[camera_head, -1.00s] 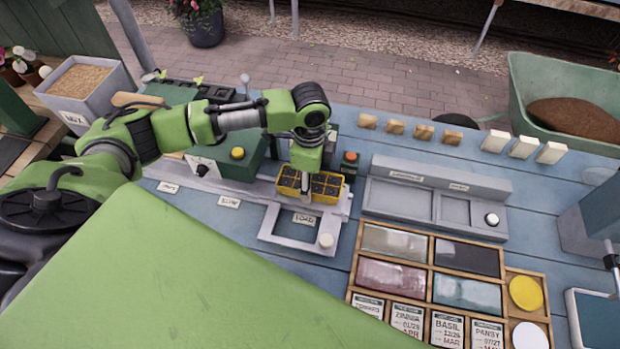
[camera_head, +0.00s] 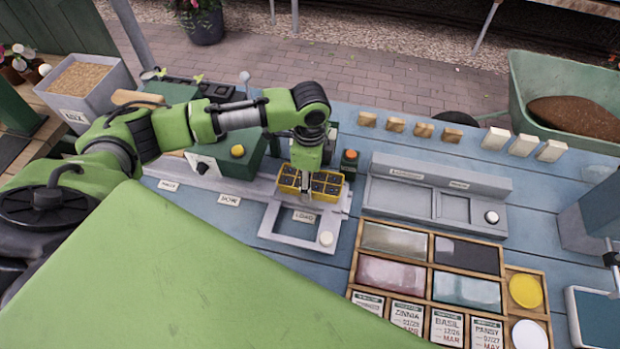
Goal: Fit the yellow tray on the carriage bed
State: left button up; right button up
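The yellow tray (camera_head: 322,193) has dark cells, some of them hidden by my gripper. It is at the back part of the light grey carriage bed (camera_head: 276,217), which has a "LOAD" label and a round white knob at its front right corner. I cannot tell whether the tray is seated or slightly above the bed. My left gripper (camera_head: 306,192) points down at the tray's middle, its fingers against or in front of the tray. The fingertips are too small to tell whether they are shut on it. My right gripper is not in view.
A green machine (camera_head: 240,155) with a yellow button stands left of the tray. A grey station (camera_head: 425,205) is to the right. A wooden seed box (camera_head: 430,262) is at the front right. Small wooden and white blocks line the table's back edge.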

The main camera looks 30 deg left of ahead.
pick_arm(q)
jog(key=shift+f, duration=0.6)
dwell(0.3)
jog(key=o, duration=1.8)
notch_tip(320, 180, up, 3)
jog(key=p, duration=0.2)
jog(key=shift+f+p, duration=0.2)
jog(key=shift+p, duration=0.2)
jog(key=shift+r+p, duration=2.75)
jog(key=shift+p, duration=0.4)
